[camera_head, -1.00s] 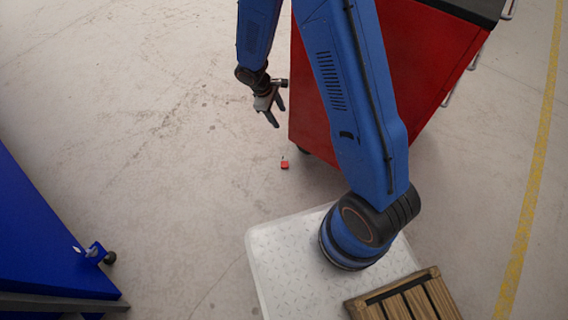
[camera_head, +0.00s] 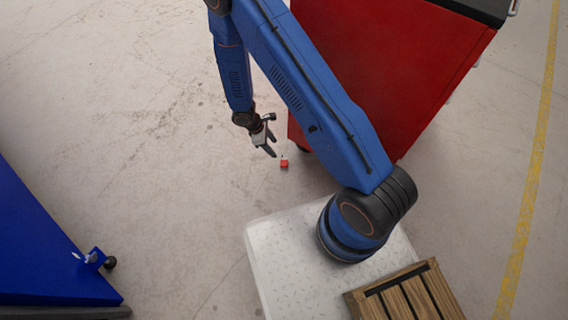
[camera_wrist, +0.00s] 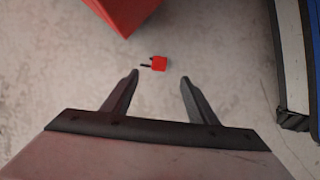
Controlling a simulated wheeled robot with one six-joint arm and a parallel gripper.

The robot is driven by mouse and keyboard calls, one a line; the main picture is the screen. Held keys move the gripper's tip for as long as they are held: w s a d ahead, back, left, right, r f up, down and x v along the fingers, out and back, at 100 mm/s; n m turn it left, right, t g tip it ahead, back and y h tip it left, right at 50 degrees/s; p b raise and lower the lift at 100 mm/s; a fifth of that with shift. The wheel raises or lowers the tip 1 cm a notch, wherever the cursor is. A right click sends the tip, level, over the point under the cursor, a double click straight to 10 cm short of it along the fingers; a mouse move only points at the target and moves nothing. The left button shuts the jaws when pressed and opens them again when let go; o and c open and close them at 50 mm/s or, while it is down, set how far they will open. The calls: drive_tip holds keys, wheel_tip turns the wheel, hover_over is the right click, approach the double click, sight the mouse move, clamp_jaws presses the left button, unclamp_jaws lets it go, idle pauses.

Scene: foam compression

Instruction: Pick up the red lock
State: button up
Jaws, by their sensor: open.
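The red lock (camera_head: 284,163) is a small red block with a dark shackle. It lies on the concrete floor near the lower corner of the red cabinet. In the wrist view the red lock (camera_wrist: 159,63) is beyond my fingertips, about midway between them, with its dark shackle pointing left. My gripper (camera_head: 271,150) is open and empty, up and to the left of the lock in the head view. In the wrist view my gripper (camera_wrist: 160,77) shows two dark fingers spread apart, not touching the lock. How high the fingertips are above the floor is hard to tell.
A red cabinet (camera_head: 385,75) on casters stands close to the lock, and its corner (camera_wrist: 120,12) shows in the wrist view. A blue structure (camera_head: 40,245) is at the lower left. A wooden crate (camera_head: 408,295) is at the bottom right. The floor (camera_head: 150,150) left of the lock is clear.

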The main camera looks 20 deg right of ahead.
sight(287, 163)
drive_tip(key=x, duration=1.5)
drive_tip(key=shift+s+f, duration=0.1)
drive_tip(key=shift+f, duration=0.1)
drive_tip(key=c, duration=1.3)
drive_tip(key=shift+o, duration=0.2)
wheel_tip(287, 163, up, 10)
